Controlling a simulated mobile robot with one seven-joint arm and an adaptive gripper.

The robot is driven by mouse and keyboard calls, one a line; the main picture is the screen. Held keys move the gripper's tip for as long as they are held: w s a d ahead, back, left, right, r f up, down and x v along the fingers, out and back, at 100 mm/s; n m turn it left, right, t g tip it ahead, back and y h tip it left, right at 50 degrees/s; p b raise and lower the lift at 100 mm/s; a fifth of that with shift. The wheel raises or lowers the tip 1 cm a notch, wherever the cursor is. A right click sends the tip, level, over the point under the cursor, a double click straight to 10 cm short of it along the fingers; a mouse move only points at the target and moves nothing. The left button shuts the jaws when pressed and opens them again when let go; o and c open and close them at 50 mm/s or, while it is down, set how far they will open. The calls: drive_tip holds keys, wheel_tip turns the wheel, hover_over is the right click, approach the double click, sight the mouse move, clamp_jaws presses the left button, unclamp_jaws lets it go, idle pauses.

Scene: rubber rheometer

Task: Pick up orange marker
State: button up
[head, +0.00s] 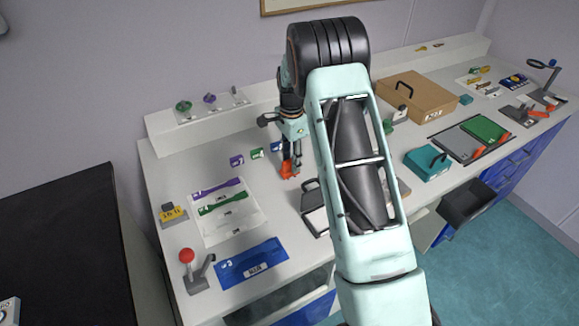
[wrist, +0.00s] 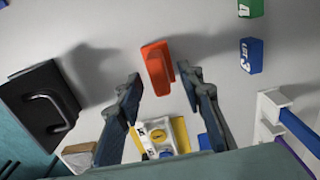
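The orange marker (wrist: 157,68) is a small orange-red block standing on the light worktop in the wrist view. In the head view the orange marker (head: 287,170) shows at the tip of my gripper (head: 291,158). In the wrist view my gripper (wrist: 159,82) is open, with one dark finger on each side of the marker's near end. A gap shows between the marker and the left finger. The marker's lower part is partly hidden in the head view.
A black box with a handle (wrist: 40,105) stands left of the marker in the wrist view. A blue block (wrist: 251,55) and a green block (wrist: 250,8) stand to the right. In the head view a white sheet (head: 238,228) bears coloured strips. A dark drawer (head: 468,205) stands open.

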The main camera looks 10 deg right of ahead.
drive_tip(key=shift+f, duration=0.85)
drive_tip(key=shift+c, duration=0.5)
clamp_jaws()
drive_tip(key=shift+r, duration=0.1)
